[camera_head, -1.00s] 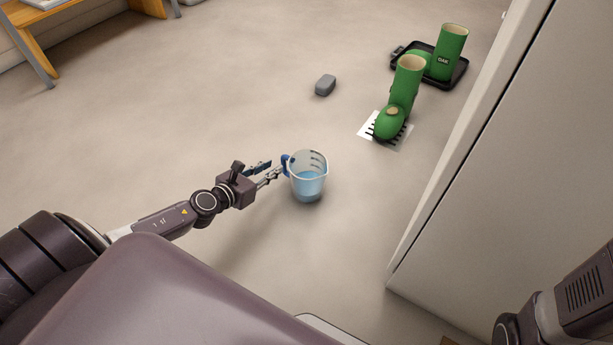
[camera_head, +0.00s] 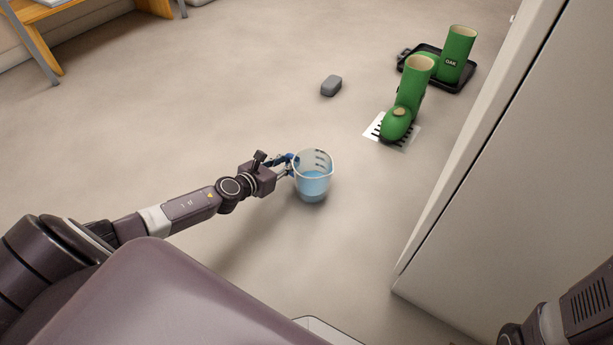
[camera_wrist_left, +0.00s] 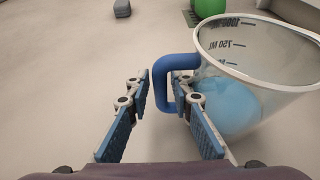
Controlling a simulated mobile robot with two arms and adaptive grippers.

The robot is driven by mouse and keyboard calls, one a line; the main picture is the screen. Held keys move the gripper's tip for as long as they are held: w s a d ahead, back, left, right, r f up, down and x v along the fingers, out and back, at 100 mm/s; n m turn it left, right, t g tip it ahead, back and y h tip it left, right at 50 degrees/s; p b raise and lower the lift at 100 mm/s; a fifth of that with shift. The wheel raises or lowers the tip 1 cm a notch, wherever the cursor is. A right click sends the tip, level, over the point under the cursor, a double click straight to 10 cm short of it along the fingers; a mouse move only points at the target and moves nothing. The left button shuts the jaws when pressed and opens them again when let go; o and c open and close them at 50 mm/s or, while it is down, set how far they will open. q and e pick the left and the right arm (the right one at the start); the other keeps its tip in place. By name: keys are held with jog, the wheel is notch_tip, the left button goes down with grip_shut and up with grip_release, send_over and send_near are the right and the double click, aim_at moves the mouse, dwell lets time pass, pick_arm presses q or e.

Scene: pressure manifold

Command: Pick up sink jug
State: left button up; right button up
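The sink jug (camera_head: 313,182) is a clear measuring jug with a blue handle, holding light-blue liquid. It appears to stand upright on the floor. My left gripper (camera_head: 286,165) is at its handle side. In the left wrist view, the jug (camera_wrist_left: 235,95) is at the right, and its blue handle (camera_wrist_left: 160,85) lies between the fingers of my left gripper (camera_wrist_left: 162,90). The fingers are apart, one outside the handle and the other in the gap between handle and jug wall. My right arm shows at the lower right of the head view, but its gripper is not visible.
Green boots (camera_head: 405,100) stand beyond the jug, one on a white striped mat (camera_head: 375,128), another on a black tray (camera_head: 467,76). A grey block (camera_head: 331,86) lies on the floor. A tall pale panel (camera_head: 510,180) stands at right.

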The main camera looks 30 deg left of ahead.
pick_arm(q)
grip_shut()
jog(key=shift+r, duration=0.25)
